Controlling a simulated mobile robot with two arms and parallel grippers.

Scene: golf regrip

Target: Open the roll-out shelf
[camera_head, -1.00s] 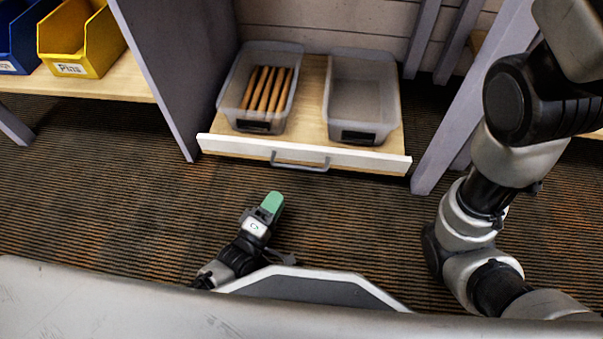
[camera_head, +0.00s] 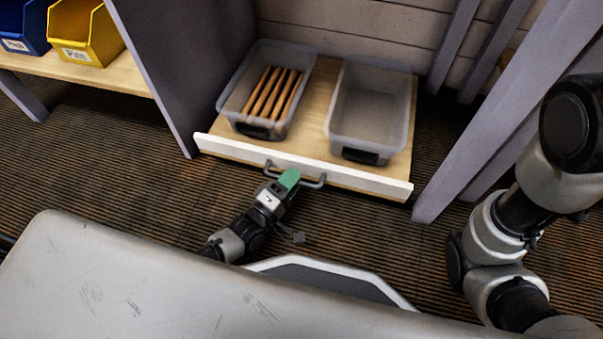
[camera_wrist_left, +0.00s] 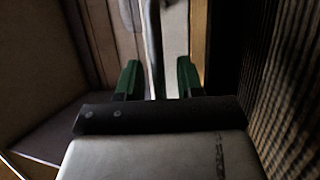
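The roll-out shelf (camera_head: 319,125) is a light wooden board with a white front edge, low between purple-grey posts. It extends out some way from the back wall. Its grey bar handle (camera_head: 316,184) is on the middle of the front. My left gripper (camera_head: 289,179) has green fingertips and is at the handle. In the left wrist view the two fingertips (camera_wrist_left: 158,78) are apart, with a dark bar, likely the handle (camera_wrist_left: 153,40), between them. I see no clear contact. My right arm shows at the right; its gripper is out of view.
A clear bin with several brown sticks (camera_head: 272,92) and an empty clear bin (camera_head: 368,105) stand on the shelf. Purple-grey posts (camera_head: 160,75) flank it. Blue and yellow bins (camera_head: 85,35) sit on a side shelf. Striped carpet lies in front.

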